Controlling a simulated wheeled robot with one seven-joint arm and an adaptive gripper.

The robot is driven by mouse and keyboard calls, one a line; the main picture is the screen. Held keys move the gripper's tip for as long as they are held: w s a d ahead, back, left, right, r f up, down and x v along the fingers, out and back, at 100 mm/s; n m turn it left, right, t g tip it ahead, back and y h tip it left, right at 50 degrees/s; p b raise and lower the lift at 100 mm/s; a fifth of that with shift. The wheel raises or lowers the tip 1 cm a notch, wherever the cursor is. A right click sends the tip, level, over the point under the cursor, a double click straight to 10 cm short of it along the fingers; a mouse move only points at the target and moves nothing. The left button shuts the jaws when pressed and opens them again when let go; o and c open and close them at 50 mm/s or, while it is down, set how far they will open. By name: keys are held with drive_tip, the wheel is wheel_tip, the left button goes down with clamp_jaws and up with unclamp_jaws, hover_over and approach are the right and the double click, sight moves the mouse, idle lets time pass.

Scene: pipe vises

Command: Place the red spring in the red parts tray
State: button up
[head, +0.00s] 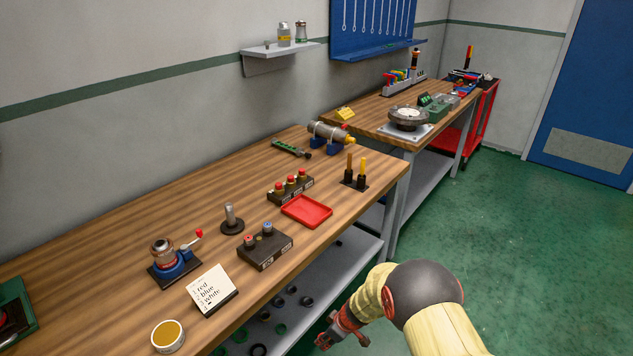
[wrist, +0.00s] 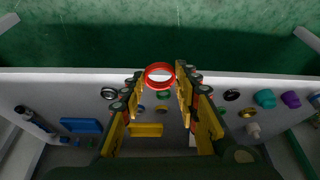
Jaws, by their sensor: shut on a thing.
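The red spring (wrist: 160,76) shows as a red ring between the fingertips of my gripper (wrist: 160,80) in the wrist view. The fingers are closed on it, in front of and above the lower shelf. In the head view my gripper (head: 335,338) is at the bottom, beside the bench's front edge and lower than its top; I cannot make out the spring there. The red parts tray (head: 307,211) lies flat and empty on the bench top, up and to the left of my gripper. The tray is not seen in the wrist view.
The lower shelf (head: 317,280) holds several loose rings and small parts. Around the tray stand a dark block with red-topped parts (head: 290,186), a dark block with red and blue parts (head: 265,249) and a holder with yellow handles (head: 355,176). A card (head: 212,288) reads red, blue, white.

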drive_tip(key=s+d+r+m+t+h+p, duration=0.1)
drive_tip(key=s+d+r+m+p, duration=0.1)
drive_tip(key=d+r+m, duration=0.3)
drive_tip(key=s+d+r+m+t+h+p, duration=0.1)
drive_tip(key=d+r+m+p, duration=0.3)
drive_tip(key=d+r, duration=0.6)
wheel_tip(320, 180, up, 8)
drive_tip(key=shift+s+d+m+h+p, duration=0.4)
drive_tip(key=shift+s+m+h, duration=0.3)
drive_tip(key=shift+m, duration=0.4)
drive_tip(key=shift+w+d, duration=0.1)
drive_tip(key=shift+w, duration=0.05)
